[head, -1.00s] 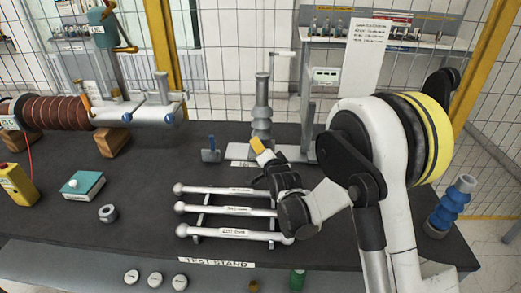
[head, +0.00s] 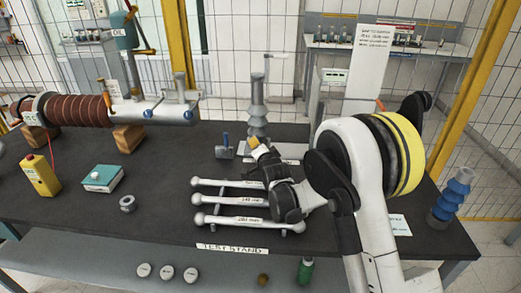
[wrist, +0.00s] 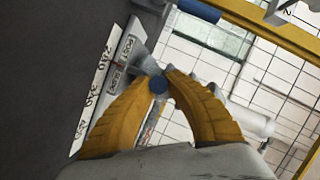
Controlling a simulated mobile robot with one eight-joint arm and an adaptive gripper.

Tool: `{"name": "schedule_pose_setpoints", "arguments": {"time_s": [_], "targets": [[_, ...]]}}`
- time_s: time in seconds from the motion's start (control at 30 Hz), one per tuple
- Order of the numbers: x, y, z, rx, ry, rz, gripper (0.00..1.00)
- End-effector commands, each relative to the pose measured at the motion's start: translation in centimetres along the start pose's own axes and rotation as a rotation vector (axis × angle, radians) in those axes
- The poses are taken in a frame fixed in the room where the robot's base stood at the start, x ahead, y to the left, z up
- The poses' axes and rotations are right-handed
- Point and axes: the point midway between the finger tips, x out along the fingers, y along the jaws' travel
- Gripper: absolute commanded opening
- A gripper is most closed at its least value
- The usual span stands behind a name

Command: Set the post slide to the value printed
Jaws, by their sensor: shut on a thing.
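The grey ribbed post (head: 257,105) stands upright at the back of the dark bench. In the wrist view, a label that seems to read POST (wrist: 127,52) sits beside a white scale strip (wrist: 92,98) with printed numbers, too small to read surely. My gripper (head: 254,143) is at the post's foot. In the wrist view its two yellow fingers are closed on a round blue knob (wrist: 158,85) between their tips. The slide's pointer and its present reading cannot be made out. A printed notice (head: 373,45) stands behind my arm, its text unreadable.
Several labelled rods (head: 240,203) lie on a rack in front of my gripper. A blue-handled part (head: 225,150) stands left of the post. A blue ribbed post (head: 452,195) stands right.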

Motion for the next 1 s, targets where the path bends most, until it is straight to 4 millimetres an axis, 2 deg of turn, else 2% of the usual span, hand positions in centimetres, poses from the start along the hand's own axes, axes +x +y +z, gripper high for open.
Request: {"name": "schedule_pose_setpoints", "arguments": {"time_s": [0.3, 0.33, 0.4, 0.43, 0.77, 0.87, 1.0], "targets": [[0.0, 0.2, 0.0, 0.000, -0.001, 0.004, 0.00], [0.0, 0.2, 0.0, 0.000, -0.001, 0.004, 0.18], [0.0, 0.2, 0.0, 0.000, -0.001, 0.004, 0.39], [0.0, 0.2, 0.0, 0.000, -0.001, 0.004, 0.41], [-0.3, 0.1, 0.0, 0.000, -0.002, 0.004, 0.41], [-1.5, 0.1, 0.0, 0.000, -0.002, 0.004, 0.41], [-4.5, 0.1, 0.0, 0.000, -0.002, 0.004, 0.41]]}}
